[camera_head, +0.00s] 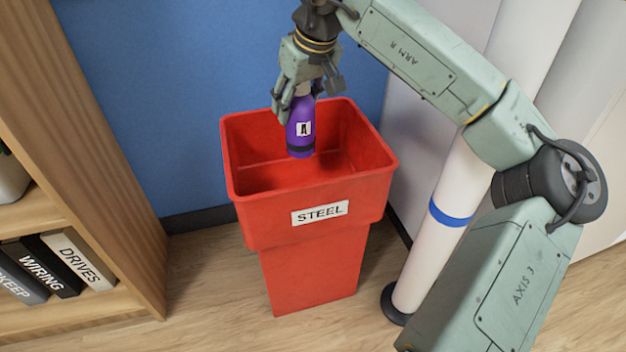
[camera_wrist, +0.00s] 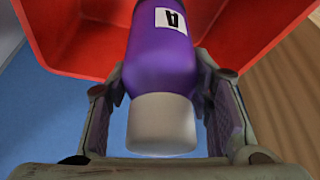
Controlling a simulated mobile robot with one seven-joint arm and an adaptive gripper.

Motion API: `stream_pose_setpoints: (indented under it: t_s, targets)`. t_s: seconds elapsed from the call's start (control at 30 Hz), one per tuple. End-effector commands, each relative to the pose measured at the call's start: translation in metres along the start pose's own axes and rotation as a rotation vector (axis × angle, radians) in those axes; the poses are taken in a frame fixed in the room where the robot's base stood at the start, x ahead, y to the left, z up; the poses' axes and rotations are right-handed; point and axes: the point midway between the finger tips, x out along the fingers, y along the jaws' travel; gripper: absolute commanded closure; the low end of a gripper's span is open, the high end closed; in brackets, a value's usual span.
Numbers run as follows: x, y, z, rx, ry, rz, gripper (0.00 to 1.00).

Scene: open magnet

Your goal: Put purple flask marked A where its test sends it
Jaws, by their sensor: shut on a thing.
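The purple flask (camera_head: 301,128) has a white label marked A, a dark band near its base and a pale grey cap. It hangs upright from my gripper (camera_head: 305,88), which is shut on its upper end. The flask is over the opening of a red bin (camera_head: 312,240) labelled STEEL, and its base looks to be around rim level. In the wrist view the flask (camera_wrist: 160,65) sits between my two fingers (camera_wrist: 165,110), with its cap towards the camera. The red bin (camera_wrist: 75,35) shows beyond it. The bin's visible inside looks empty.
A wooden shelf (camera_head: 95,150) with binders (camera_head: 75,262) stands at the left. A white pillar (camera_head: 440,215) with a blue band stands right of the bin. A blue wall (camera_head: 180,100) is behind. Wooden floor (camera_head: 205,280) shows around the bin.

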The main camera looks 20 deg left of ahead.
Motion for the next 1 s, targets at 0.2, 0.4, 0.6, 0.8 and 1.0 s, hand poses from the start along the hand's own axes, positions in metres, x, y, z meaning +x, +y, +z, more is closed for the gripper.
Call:
stream_pose_setpoints:
  t_s: [0.2,0.4,0.6,0.8,1.0]
  targets:
    - [0.027,0.0,0.011,-0.001,0.003,0.001,0.94]
    - [0.059,0.0,0.025,0.0,0.002,-0.001,0.94]
    - [0.081,-0.001,0.034,-0.001,0.003,0.0,0.94]
    - [0.107,-0.001,0.044,-0.001,0.003,-0.001,0.94]
    - [0.112,0.0,0.046,-0.001,0.004,0.002,0.94]
